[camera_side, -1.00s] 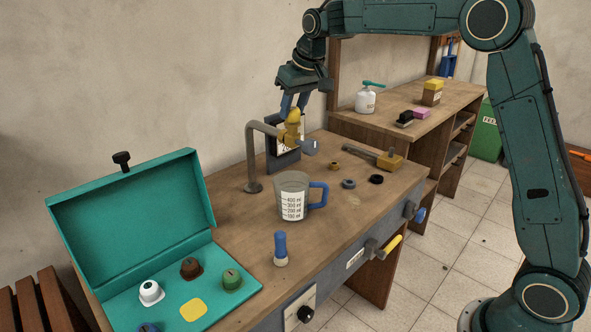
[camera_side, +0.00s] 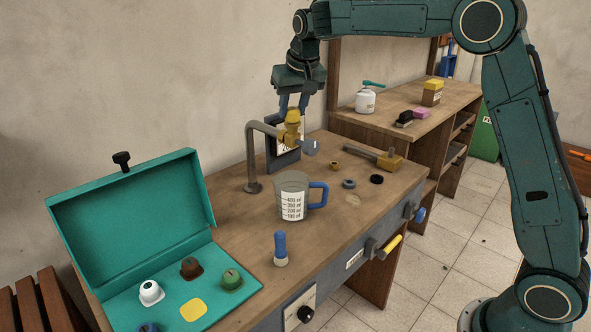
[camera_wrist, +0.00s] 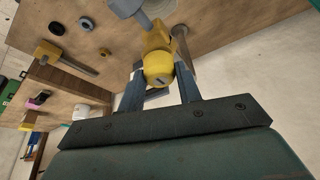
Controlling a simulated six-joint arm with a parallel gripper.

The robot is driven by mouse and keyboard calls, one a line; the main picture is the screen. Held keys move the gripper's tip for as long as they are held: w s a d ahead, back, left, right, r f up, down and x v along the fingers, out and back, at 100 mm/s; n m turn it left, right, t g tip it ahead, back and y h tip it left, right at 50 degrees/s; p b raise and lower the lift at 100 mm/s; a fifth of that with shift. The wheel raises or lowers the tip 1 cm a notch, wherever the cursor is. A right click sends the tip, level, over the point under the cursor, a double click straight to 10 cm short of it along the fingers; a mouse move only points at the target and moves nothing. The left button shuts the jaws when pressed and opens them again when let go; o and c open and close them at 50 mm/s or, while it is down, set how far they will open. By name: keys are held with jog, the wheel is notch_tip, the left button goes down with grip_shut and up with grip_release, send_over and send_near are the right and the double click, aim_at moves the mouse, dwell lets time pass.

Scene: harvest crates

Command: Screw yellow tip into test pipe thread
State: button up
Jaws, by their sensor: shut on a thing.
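The test pipe (camera_side: 250,155) is a grey bent tube rising from the bench, with a brass-yellow fitting (camera_side: 291,134) at its end. The yellow tip (camera_side: 292,117) sits at the top of this fitting, upright and apparently touching it; the thread itself is hidden. My gripper (camera_side: 293,108) is above the fitting, pointing down, with its fingers shut on the yellow tip. In the wrist view the tip's rounded, slotted end (camera_wrist: 158,70) lies between the two fingers, with the yellow fitting (camera_wrist: 154,40) beyond it.
An open teal case (camera_side: 130,215) holds white, brown and green tips and a bare yellow spot. A measuring cup (camera_side: 291,190) stands in front of the pipe.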

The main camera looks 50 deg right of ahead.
jog(key=shift+a+m, duration=0.1)
jog(key=shift+m, duration=0.2)
jog(key=shift+m+h, duration=0.3)
jog(key=shift+m, duration=0.2)
jog(key=shift+m+g+h, duration=0.3)
jog(key=shift+m+g, duration=0.1)
jog(key=shift+m, duration=0.5)
jog(key=shift+w, duration=0.1)
jog(key=shift+a+m, duration=0.1)
jog(key=shift+m, duration=0.3)
jog(key=shift+m+h, duration=0.3)
jog(key=shift+m, duration=0.2)
jog(key=shift+m+g, duration=0.3)
